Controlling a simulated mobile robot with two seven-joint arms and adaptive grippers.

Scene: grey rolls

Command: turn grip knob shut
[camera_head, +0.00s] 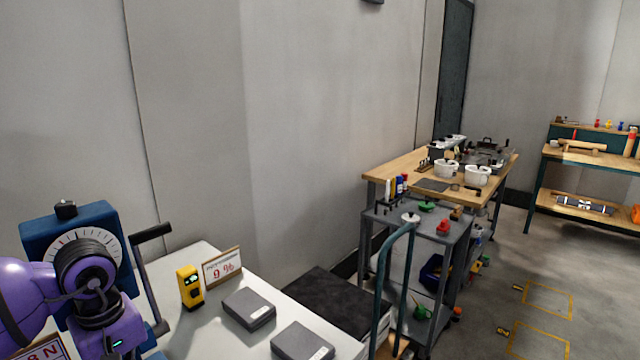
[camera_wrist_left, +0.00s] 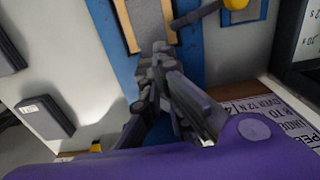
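A blue device (camera_head: 45,235) with a round white dial stands at the left of the white table in the head view. It has a small black knob (camera_head: 66,209) on top and a black-gripped lever (camera_head: 152,233) at its right. I cannot tell which part is the grip knob. My purple left arm covers the device's lower front; its fingers are not clear there. In the left wrist view, my left gripper (camera_wrist_left: 163,58) has its dark fingers close together in front of the blue body (camera_wrist_left: 190,60) and a beige strip (camera_wrist_left: 140,22). Whether they hold anything is hidden. My right gripper is out of view.
A yellow meter (camera_head: 190,287), a "9 %" card (camera_head: 222,267) and two grey boxes (camera_head: 249,308) (camera_head: 302,341) lie right of the device. A trolley with a teal handle (camera_head: 385,270) and a wooden bench (camera_head: 400,166) stand farther right. Grey wall is behind.

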